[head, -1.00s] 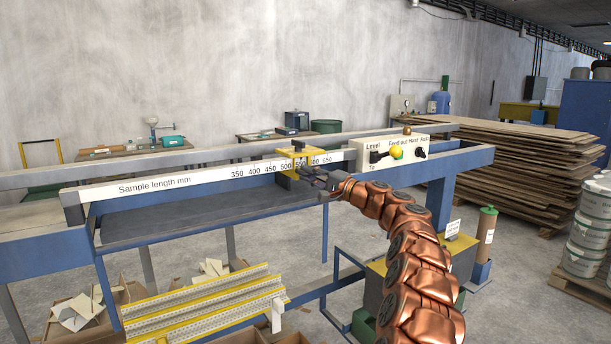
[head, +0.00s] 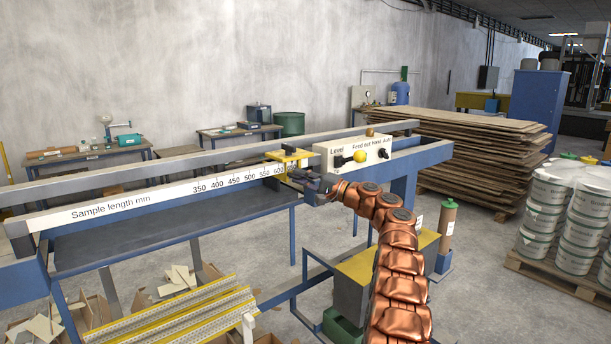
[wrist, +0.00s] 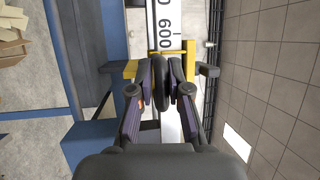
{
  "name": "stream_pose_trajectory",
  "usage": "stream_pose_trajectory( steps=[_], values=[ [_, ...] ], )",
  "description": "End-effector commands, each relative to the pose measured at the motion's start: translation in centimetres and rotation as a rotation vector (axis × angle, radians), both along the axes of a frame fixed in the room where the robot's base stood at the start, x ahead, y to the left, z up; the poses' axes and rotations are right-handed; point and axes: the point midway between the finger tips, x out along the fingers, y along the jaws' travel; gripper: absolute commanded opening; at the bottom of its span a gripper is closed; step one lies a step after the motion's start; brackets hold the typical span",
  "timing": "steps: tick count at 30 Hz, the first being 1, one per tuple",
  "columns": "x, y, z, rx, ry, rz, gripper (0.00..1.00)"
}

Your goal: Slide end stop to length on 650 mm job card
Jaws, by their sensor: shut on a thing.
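The end stop (head: 290,157) is a yellow block with a dark knob on the white sample-length scale (head: 120,206). It sits at the right end of the printed numbers, just past the partly hidden 600; the 650 mark is hidden. My gripper (head: 308,180) is shut on the end stop from the front. In the wrist view, my gripper (wrist: 162,75) has its fingers closed around a dark part between the yellow arms of the end stop (wrist: 130,69). The 600 shows just beyond it. I cannot make out the job card.
A grey rail (head: 150,168) runs behind the scale. Below are yellow-edged strips (head: 170,315) and boxes of scraps. Stacked boards (head: 470,150) and white buckets (head: 550,200) stand at right.

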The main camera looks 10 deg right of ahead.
Motion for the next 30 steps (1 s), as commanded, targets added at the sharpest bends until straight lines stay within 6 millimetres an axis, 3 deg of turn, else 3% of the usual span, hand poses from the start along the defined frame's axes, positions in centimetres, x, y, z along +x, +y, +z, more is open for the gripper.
stream_pose_trajectory(
  steps=[1,13,14,20,30],
  values=[
    [0.00,-0.13,0.67,0.005,-0.008,-0.003,0.00],
    [0.06,-0.35,0.80,0.007,-0.011,-0.009,0.00],
    [0.07,-0.38,0.82,0.007,-0.011,-0.009,0.19],
    [0.07,-0.30,0.59,0.005,-0.008,-0.007,0.39],
    [0.01,-0.21,0.29,0.002,-0.004,-0.003,0.39]
  ],
)
